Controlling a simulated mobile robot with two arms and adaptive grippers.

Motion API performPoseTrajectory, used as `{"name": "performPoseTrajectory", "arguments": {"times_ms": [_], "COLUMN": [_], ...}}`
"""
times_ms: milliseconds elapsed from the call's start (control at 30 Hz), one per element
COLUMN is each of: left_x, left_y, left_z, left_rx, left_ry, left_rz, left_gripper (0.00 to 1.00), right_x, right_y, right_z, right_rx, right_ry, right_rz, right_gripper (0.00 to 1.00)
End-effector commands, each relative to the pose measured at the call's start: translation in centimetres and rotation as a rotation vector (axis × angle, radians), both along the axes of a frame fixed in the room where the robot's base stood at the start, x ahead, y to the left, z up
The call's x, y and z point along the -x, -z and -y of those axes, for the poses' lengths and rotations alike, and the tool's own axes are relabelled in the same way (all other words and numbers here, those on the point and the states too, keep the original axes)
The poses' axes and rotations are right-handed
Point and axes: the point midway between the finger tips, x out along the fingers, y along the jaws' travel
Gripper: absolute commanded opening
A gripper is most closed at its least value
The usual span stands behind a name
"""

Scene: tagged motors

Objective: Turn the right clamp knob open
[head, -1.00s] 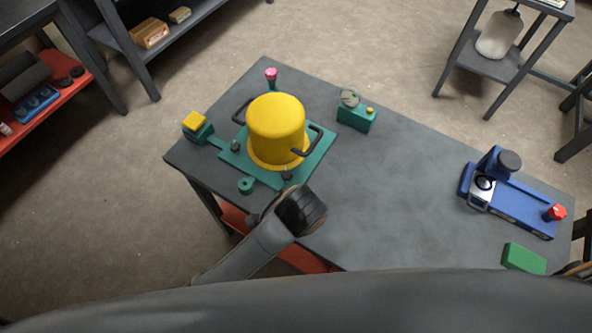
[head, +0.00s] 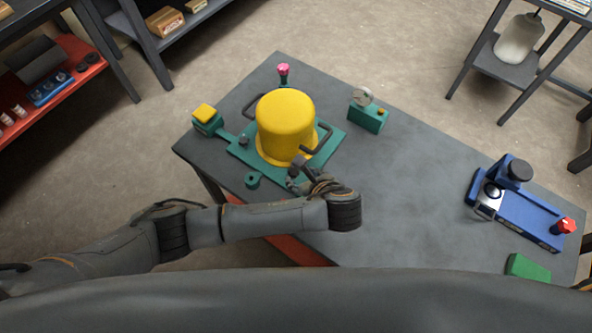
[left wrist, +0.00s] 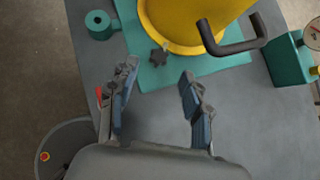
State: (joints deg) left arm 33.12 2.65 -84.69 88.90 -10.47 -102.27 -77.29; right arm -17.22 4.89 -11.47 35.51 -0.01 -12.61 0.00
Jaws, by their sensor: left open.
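A yellow motor housing (head: 285,125) with two dark handles stands on a teal baseplate (head: 326,150). One dark star-shaped clamp knob (head: 244,140) sits at the plate's left side. The right clamp knob (left wrist: 159,55) shows in the left wrist view on the plate's near part, beside the housing's yellow flange. In the head view my left gripper mostly hides this knob. My left gripper (head: 297,176) is open and empty. In the left wrist view its fingertips (left wrist: 158,73) are spread to either side of the knob's line, with the knob just beyond them; contact is not visible.
A teal ring (head: 253,180) lies left of the gripper; a yellow-topped teal block (head: 205,117) joins the plate's left. A teal gauge block (head: 367,115) stands right of the housing. A blue fixture (head: 525,205) and green block (head: 527,267) are far right. The middle tabletop is clear.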

Motion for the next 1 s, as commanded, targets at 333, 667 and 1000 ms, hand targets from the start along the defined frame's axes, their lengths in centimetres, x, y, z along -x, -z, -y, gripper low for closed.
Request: {"name": "performPoseTrajectory", "arguments": {"times_ms": [333,667,1000], "left_x": [-3.4,-3.9,-3.9], "left_y": [3.8,4.3,4.3], "left_z": [-1.6,-1.7,-1.7], "left_rx": [0.0,0.002,0.002], "left_ry": [-0.001,0.0,0.0], "left_rz": [-0.001,-0.001,-0.001], "left_gripper": [0.49,0.49,0.0], "right_x": [0.0,-0.1,-0.1], "right_y": [-0.5,-0.5,-0.5], "right_z": [-0.9,-0.9,-0.3], "right_rx": [-0.011,-0.011,-0.004], "right_ry": [0.005,0.004,0.002], "right_rz": [0.001,0.001,0.001], "right_gripper": [0.36,0.36,0.36]}}
